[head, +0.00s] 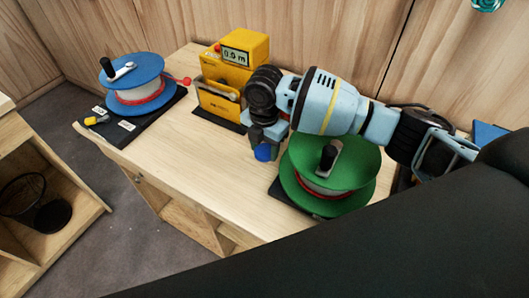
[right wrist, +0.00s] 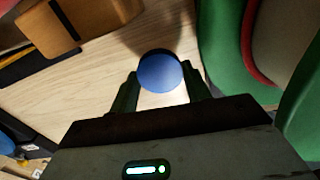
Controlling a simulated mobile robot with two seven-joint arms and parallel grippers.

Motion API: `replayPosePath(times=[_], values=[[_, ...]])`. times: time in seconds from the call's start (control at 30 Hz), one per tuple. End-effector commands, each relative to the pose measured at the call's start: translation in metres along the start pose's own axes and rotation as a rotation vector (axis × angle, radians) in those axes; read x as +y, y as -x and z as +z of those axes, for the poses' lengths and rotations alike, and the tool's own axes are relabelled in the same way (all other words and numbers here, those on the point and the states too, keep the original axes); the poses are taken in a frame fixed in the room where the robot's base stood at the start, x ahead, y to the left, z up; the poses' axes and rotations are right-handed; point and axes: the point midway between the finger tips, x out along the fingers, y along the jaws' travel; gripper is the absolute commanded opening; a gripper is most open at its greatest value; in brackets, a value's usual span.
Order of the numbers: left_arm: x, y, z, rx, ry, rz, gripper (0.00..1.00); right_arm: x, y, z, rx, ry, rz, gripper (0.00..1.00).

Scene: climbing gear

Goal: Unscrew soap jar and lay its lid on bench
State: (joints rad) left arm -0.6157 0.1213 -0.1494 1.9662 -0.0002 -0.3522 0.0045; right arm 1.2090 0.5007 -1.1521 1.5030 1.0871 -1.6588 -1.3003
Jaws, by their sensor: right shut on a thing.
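My right gripper (head: 264,143) reaches over the wooden bench (head: 185,165) and is shut on a small round blue thing (head: 263,153), which looks like the soap jar's lid. In the right wrist view the blue disc (right wrist: 160,72) sits between the two fingertips (right wrist: 162,82), with bare bench around it. I cannot tell whether a jar body is under it, or how far it is above the bench. No separate soap jar can be made out. My left gripper is not in view.
A green reel (head: 302,185) stands close beside the right gripper, under my right arm. A yellow meter box (head: 216,101) stands behind it. A blue reel (head: 121,77) on a black mat (head: 112,131) is at the left. The bench between them is clear.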

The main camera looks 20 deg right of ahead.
Motion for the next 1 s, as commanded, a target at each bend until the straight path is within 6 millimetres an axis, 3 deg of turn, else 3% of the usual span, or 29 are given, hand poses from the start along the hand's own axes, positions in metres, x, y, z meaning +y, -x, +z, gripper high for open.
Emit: replayPosePath(times=[0.2, 0.63, 0.67, 0.7, 1.0], values=[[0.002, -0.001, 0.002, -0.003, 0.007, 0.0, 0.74, 0.0, -0.028, -0.001, 0.001, 0.0, -0.002, 0.2], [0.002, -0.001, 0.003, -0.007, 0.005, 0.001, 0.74, 0.0, -0.033, 0.0, 0.001, 0.0, 0.0, 0.2], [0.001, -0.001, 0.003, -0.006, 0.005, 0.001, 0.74, 0.0, -0.032, 0.0, 0.001, 0.0, 0.0, 0.5], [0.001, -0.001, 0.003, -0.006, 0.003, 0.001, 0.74, 0.0, -0.032, 0.0, 0.001, 0.0, 0.0, 0.55], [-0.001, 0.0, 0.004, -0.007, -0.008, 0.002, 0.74, 0.0, -0.03, 0.0, 0.0, 0.0, 0.001, 0.57]])
